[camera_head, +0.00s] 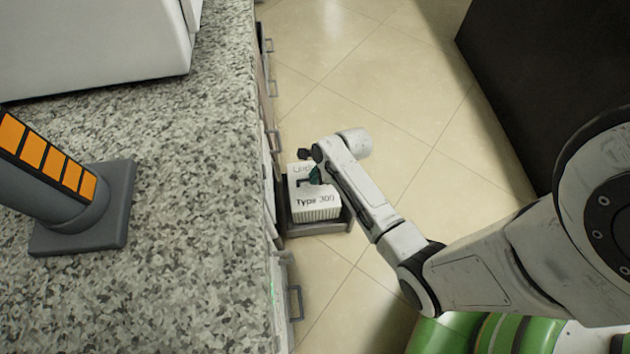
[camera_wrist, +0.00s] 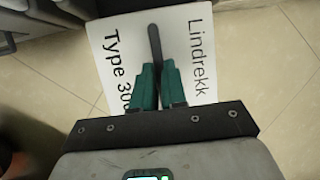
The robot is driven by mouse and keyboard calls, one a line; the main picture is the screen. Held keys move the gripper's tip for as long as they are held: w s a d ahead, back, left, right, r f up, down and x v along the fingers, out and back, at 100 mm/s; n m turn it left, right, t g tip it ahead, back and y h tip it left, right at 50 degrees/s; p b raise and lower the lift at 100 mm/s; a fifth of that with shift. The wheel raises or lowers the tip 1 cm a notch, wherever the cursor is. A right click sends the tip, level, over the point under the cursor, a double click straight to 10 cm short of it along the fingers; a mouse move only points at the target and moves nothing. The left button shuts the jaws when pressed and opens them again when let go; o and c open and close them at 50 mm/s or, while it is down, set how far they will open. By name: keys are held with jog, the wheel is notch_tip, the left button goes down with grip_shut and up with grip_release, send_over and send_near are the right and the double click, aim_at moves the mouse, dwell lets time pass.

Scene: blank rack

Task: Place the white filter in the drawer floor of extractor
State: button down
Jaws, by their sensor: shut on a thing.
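The white filter (camera_head: 316,206) is a box with dark lettering, "Type 300" and "Lindrekk", and a ribbed lower side. In the head view it sits at or in the open grey drawer (camera_head: 322,230), low beside the counter; whether it touches the drawer floor is hidden. My gripper (camera_head: 312,177) is over the top of the filter. In the wrist view its green fingers (camera_wrist: 158,84) are shut on the dark handle of the filter (camera_wrist: 196,22). The filter's underside cannot be seen.
A granite counter (camera_head: 190,210) runs along the left, with cabinet handles on its front. On it stand a grey post with orange panels (camera_head: 70,205) and a white appliance (camera_head: 95,45). A dark block (camera_head: 560,70) is at the upper right. The tiled floor (camera_head: 385,110) between is clear.

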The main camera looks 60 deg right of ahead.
aim_at(316, 187)
notch_tip(316, 187, down, 7)
jog(key=b, duration=0.3)
jog(key=shift+w+r, duration=0.1)
jog(key=shift+r, duration=0.05)
jog(key=c, duration=1.2)
grip_release()
